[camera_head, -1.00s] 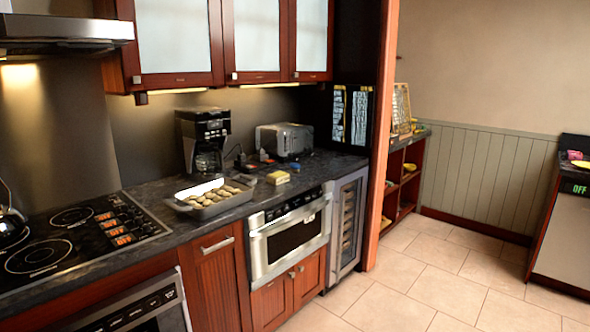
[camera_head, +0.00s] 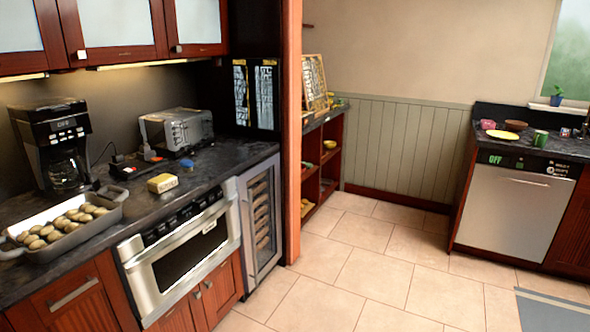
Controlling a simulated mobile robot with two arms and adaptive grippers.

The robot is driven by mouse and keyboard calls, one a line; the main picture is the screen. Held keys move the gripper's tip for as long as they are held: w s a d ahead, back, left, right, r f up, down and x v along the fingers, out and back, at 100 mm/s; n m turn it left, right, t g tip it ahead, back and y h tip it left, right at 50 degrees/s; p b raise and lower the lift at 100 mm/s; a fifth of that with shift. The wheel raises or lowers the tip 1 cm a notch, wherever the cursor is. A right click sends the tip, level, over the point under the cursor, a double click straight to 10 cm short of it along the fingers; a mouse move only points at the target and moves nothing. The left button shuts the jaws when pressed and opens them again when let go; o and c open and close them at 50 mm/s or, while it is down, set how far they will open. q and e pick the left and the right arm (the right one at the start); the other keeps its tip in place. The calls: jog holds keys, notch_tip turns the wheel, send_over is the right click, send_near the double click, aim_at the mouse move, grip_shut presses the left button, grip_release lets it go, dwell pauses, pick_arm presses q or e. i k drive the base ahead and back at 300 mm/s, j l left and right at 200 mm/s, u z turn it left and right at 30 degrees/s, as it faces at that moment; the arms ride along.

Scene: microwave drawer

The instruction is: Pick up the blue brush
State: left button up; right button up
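A small blue item (camera_head: 187,164) lies on the dark counter (camera_head: 215,160), just in front of the toaster (camera_head: 177,130). It is too small to tell whether it is the blue brush. A yellow block-like item (camera_head: 162,183) lies in front of it and to its left. No other blue brush can be made out. Neither of my grippers shows in the head view.
A coffee maker (camera_head: 52,145) and a tray of round items (camera_head: 62,228) stand on the counter at left. The built-in microwave (camera_head: 182,255) is below. Tiled floor (camera_head: 370,270) is open at centre. A dishwasher (camera_head: 510,212) stands at right.

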aim_at(186, 165)
jog(key=i+l+z, duration=0.1)
jog(key=i, duration=0.8)
jog(key=i+l, duration=0.15)
jog(key=i, duration=0.8)
jog(key=l+z, duration=0.05)
